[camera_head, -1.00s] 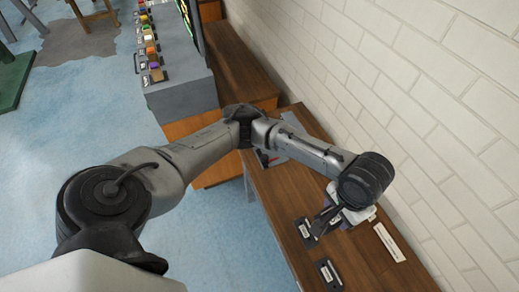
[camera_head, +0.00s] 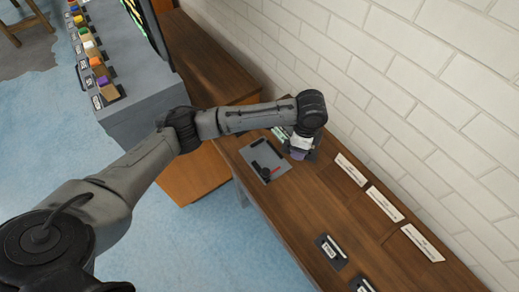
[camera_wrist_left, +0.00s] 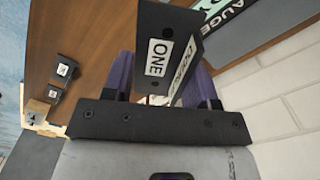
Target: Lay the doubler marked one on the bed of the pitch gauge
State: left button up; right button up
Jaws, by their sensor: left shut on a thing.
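My left gripper (camera_head: 299,155) is over the wooden bench, just right of the pitch gauge, a grey plate (camera_head: 283,178) with black parts and a red mark. In the left wrist view the purple fingers of this gripper (camera_wrist_left: 160,85) are shut on a dark doubler (camera_wrist_left: 170,20) with a white label reading ONE. The doubler is mostly hidden by the wrist in the head view. A dark panel lettered GAUGE (camera_wrist_left: 238,22) shows at the top right of the wrist view. Contact between doubler and gauge cannot be made out. My right gripper is not in view.
Two dark labelled pieces (camera_head: 331,251) lie near the bench's front. White placards (camera_head: 384,204) lie along the brick wall (camera_head: 440,90). A grey console (camera_head: 135,100) with coloured blocks stands at the left. The bench between gauge and labelled pieces is clear.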

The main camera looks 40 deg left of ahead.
pick_arm(q)
jog(key=m, duration=0.2)
jog(key=d+m, duration=0.1)
jog(key=m, duration=0.1)
jog(key=shift+w, duration=0.1)
jog(key=shift+a+m, duration=0.25)
jog(key=shift+m, duration=0.95)
jog(key=s+a+f, duration=0.1)
jog(key=a+f, duration=0.1)
jog(key=a, duration=0.1)
jog(key=a+f+b, duration=0.1)
jog(key=a+f, duration=0.1)
jog(key=a, duration=0.2)
jog(key=s+a+f+b, duration=0.1)
jog(key=a+f, duration=0.2)
jog(key=a, duration=0.1)
jog(key=shift+s, duration=0.35)
jog(key=shift+f+b, duration=0.75)
jog(key=shift+f, duration=1.3)
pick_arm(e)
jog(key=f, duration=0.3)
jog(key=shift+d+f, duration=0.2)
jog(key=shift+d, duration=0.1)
pick_arm(q)
jog(key=shift+a, duration=0.1)
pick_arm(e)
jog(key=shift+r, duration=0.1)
